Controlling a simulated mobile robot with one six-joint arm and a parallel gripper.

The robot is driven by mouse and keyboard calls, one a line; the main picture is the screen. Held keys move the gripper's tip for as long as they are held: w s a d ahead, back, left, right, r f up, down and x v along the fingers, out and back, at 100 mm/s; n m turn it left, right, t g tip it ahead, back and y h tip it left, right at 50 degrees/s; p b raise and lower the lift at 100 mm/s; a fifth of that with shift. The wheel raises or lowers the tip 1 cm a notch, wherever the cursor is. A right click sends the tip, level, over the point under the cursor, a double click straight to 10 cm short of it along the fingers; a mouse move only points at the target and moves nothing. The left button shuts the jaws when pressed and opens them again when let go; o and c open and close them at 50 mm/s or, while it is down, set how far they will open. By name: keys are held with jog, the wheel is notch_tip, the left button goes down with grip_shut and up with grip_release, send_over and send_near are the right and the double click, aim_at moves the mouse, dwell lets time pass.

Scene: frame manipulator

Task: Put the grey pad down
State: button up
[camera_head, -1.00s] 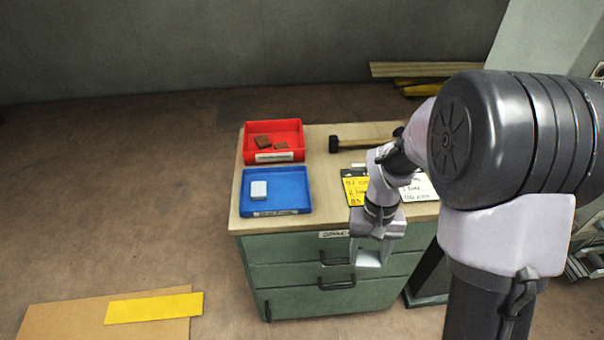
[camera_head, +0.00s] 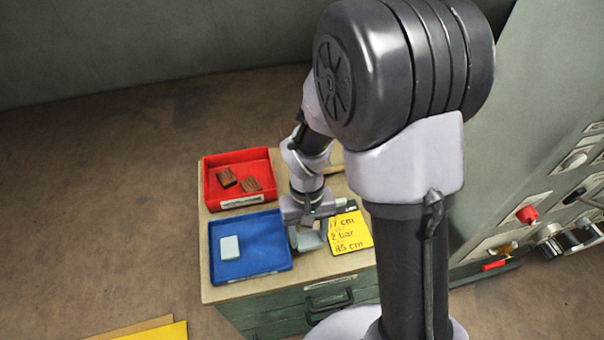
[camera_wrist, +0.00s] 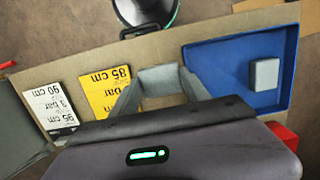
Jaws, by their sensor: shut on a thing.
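My gripper (camera_head: 306,238) is shut on a grey pad (camera_wrist: 160,79), which sits between its two fingers in the wrist view. In the head view the held pad (camera_head: 311,242) shows partly behind the gripper, over the tabletop (camera_head: 217,293) between the blue tray and the yellow note. I cannot tell whether it touches the tabletop. A second, pale grey pad (camera_head: 230,248) lies in the left part of the blue tray (camera_head: 262,268); it also shows in the wrist view (camera_wrist: 264,74).
A red tray (camera_head: 240,202) with brown pieces stands behind the blue tray. The yellow note (camera_head: 349,232) lies right of the gripper, and a white note (camera_wrist: 50,107) shows beyond it in the wrist view. A grey panel with knobs (camera_head: 527,214) stands at the right.

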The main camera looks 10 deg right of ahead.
jog(key=w+d+b, duration=0.1)
jog(key=w, duration=0.4)
jog(key=w+d+f, duration=0.1)
jog(key=w+d, duration=0.1)
jog(key=w, duration=0.3)
jog(key=w+d+b, duration=0.1)
jog(key=w, duration=0.4)
jog(key=shift+d+f+b, duration=0.15)
jog(key=shift+d+b, duration=0.05)
jog(key=shift+b, duration=0.15)
jog(key=f+b, duration=0.1)
jog(key=f, duration=0.1)
jog(key=f+b, duration=0.1)
jog(key=shift+w+f, duration=0.2)
jog(key=shift+f, duration=0.2)
jog(key=shift+r, duration=0.2)
jog(key=shift+f, duration=0.15)
jog(key=o, duration=1.4)
